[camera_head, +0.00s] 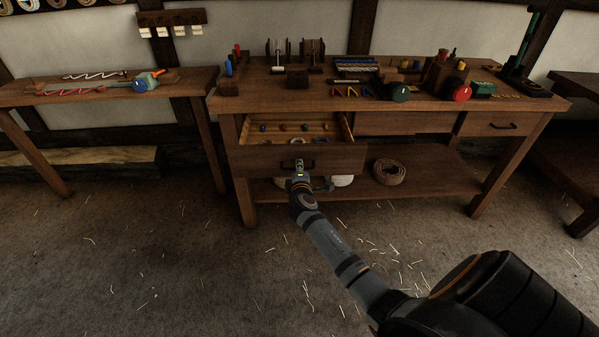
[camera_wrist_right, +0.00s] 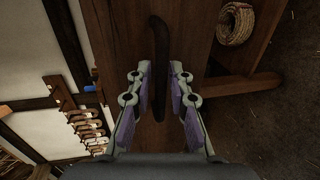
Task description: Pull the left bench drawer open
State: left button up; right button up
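The left bench drawer (camera_head: 252,160) stands pulled out from the workbench (camera_head: 330,98), its inside and contents showing in the head view. My right gripper (camera_head: 299,163) is at the middle of the drawer's front. In the right wrist view, the dark bar handle (camera_wrist_right: 161,62) runs away from between the fingers of my right gripper (camera_wrist_right: 160,92). The fingers are apart, one on each side of the handle, with a gap visible on both sides. My left gripper is in neither view.
Small coloured pieces lie in the drawer. A rope coil (camera_head: 388,171) rests on the bench's lower shelf (camera_head: 430,178). The right drawer (camera_head: 485,124) is shut. A side table (camera_head: 110,92) stands at the left. The floor in front is clear apart from straw.

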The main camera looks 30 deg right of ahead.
jog(key=v, duration=1.1)
jog(key=shift+s+a, duration=0.15)
jog(key=shift+s, duration=0.2)
